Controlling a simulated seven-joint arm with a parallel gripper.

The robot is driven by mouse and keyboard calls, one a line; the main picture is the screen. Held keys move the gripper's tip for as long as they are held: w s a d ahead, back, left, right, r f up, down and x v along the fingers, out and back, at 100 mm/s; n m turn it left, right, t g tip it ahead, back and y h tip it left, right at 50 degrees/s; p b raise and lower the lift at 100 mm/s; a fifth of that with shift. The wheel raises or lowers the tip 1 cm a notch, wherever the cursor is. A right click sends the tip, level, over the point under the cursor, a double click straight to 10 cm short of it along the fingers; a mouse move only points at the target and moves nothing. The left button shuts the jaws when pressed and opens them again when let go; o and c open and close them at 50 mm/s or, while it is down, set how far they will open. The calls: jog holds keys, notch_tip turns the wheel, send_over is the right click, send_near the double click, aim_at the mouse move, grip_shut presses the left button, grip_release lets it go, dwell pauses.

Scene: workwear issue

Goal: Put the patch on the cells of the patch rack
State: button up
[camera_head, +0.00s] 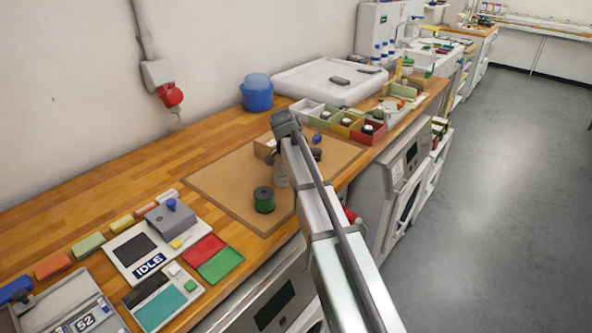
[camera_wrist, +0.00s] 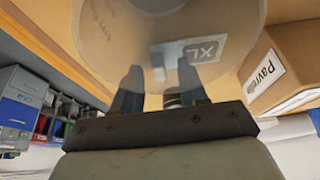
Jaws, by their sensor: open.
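No hold on the patch is visible. In the head view my arm hides most of the gripper and the patch. A row of coloured open compartments (camera_head: 337,127) holds small round items at the back of the mat; I cannot tell whether it is the patch rack.
A cardboard box (camera_wrist: 285,70) stands close on the right in the wrist view. A green spool (camera_head: 264,200) stands on the brown mat (camera_head: 225,182). A blue tub (camera_head: 257,95) and white tray (camera_head: 330,80) lie behind. Devices and coloured pads crowd the front left.

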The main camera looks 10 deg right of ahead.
jog(key=shift+c, duration=0.2)
grip_shut()
dwell(0.3)
